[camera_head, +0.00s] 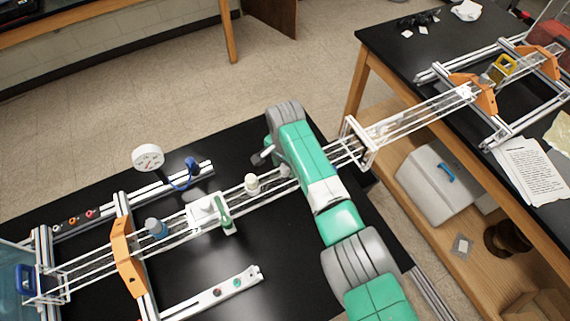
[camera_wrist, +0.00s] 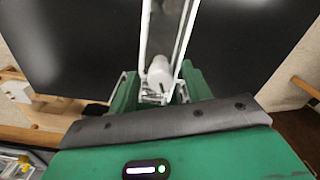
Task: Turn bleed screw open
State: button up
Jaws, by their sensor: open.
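In the wrist view, a small white knob-like cylinder (camera_wrist: 159,72), probably the bleed screw, stands on the pale tubing between the green fingers of my gripper (camera_wrist: 161,88). The fingers are apart on either side of it; I cannot tell whether they touch it. A dark mark shows near its base. In the head view, my arm crosses the white tube run (camera_head: 236,199) and hides most of the gripper. A white upright fitting (camera_head: 252,184) stands on the run left of my arm.
A round gauge (camera_head: 148,157) with a blue fitting (camera_head: 190,172) stands behind the run. A white block with a green lever (camera_head: 223,210) and an orange bracket (camera_head: 127,257) lie to the left. The tubes reach a second bench's orange bracket (camera_head: 473,94).

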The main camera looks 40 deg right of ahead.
jog(key=c, duration=1)
jog(key=shift+n, duration=0.3)
jog(key=n, duration=0.3)
jog(key=shift+r+n+p, duration=0.1)
jog(key=shift+n+p, duration=0.2)
jog(key=shift+n, duration=2.2)
jog(key=o, duration=1)
